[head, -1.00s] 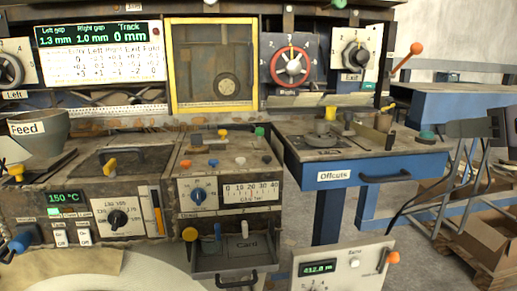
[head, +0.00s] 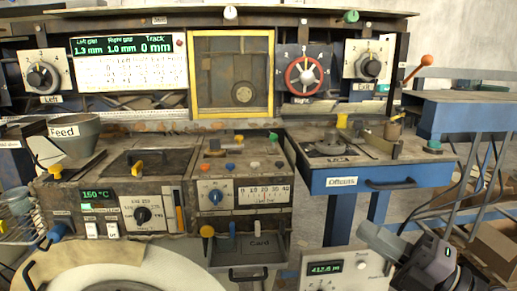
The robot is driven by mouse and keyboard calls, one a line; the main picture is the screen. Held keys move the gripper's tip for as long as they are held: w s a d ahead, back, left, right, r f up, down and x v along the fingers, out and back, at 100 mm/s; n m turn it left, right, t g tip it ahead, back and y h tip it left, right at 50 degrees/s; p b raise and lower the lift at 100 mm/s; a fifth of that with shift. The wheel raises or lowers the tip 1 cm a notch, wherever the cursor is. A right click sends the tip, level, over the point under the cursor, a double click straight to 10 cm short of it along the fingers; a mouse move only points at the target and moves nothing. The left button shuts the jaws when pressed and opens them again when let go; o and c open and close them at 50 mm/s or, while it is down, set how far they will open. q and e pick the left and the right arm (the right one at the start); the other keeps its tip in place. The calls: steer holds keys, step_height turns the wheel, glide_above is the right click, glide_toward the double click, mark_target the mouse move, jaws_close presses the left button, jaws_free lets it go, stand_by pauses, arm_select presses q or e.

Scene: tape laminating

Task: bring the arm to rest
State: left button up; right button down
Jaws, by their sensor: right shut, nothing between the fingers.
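My right gripper (head: 374,237) is low at the right of the head view, in front of the machine. It points up and to the left, its grey fingers shut and empty. It is near the blue Offcuts drawer (head: 400,176) and the white metering box (head: 335,269), overlapping the box's right side in the picture. I cannot tell whether it touches anything. My left gripper is not in view.
The machine's control panel (head: 138,206) fills the left and middle, with a Feed bowl (head: 75,129) at left. The Card drawer (head: 247,258) hangs open below. A blue bench (head: 470,112) and cardboard boxes (head: 492,245) stand at right. A wire basket (head: 18,226) is at the left edge.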

steer(key=s+d+f+m+t+h+p, duration=0.1)
steer(key=d+f+m+t+h, duration=0.1)
steer(key=f+m+h, duration=0.55)
steer(key=s+d+f+m+t+h+p, duration=0.15)
steer(key=f+m+h, duration=0.25)
steer(key=f+m, duration=0.65)
steer(key=s+a+f+m+g+h, duration=0.2)
steer(key=s+f+m+g, duration=0.4)
steer(key=s+f, duration=0.8)
step_height(320, 180, down, 3)
steer(key=shift+r+m+h, duration=0.2)
steer(key=shift+m+h, duration=0.15)
steer(key=shift+m, duration=0.85)
steer(key=shift+g, duration=0.25)
